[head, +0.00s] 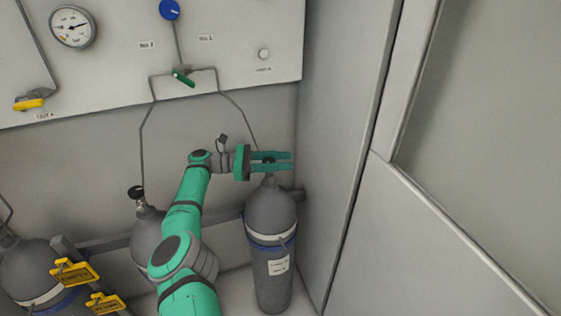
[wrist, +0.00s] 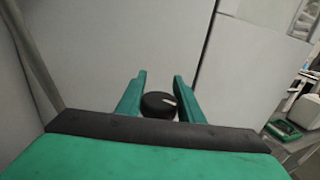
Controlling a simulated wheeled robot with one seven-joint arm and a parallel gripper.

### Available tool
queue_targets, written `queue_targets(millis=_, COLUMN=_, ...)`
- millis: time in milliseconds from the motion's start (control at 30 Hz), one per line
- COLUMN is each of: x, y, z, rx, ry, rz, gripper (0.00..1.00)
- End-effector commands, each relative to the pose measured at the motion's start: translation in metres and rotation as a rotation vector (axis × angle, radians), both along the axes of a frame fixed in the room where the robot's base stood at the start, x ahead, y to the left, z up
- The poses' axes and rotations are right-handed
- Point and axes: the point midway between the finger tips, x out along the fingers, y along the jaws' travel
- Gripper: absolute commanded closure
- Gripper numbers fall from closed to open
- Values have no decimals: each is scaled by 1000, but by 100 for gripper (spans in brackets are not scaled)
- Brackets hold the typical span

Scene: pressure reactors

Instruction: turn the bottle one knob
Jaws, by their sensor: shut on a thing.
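The bottle one knob is a small round black knob (wrist: 158,104) with a white mark on top, seen in the wrist view between my two fingers. In the head view the knob (head: 268,160) sits on top of the right grey gas bottle (head: 271,215), partly hidden by my fingers. My gripper (head: 280,161) reaches in from the left, level, with one finger on each side of the knob, and is shut on it. The bottle stands upright and has a blue band and a white label.
Another grey bottle (head: 146,235) with a black knob (head: 136,192) stands left, partly behind my arm. A panel (head: 230,50) with a gauge (head: 72,27) and a green valve handle (head: 183,78) hangs above. A grey side wall (head: 340,150) is close right of my fingertips.

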Motion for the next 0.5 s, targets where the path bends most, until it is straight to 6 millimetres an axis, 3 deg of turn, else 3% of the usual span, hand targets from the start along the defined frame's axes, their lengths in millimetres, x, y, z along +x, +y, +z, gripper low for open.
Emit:
queue_targets(millis=300, x=0, y=-3, z=5, rx=-6, ry=-6, rz=-5, gripper=88)
queue_targets(millis=333, x=0, y=-3, z=5, rx=-6, ry=-6, rz=-5, gripper=64)
queue_targets(millis=400, x=0, y=-3, z=5, rx=-5, ry=-6, rz=-4, gripper=47)
queue_targets(millis=500, x=0, y=-2, z=4, rx=-4, ry=-4, rz=-3, gripper=47)
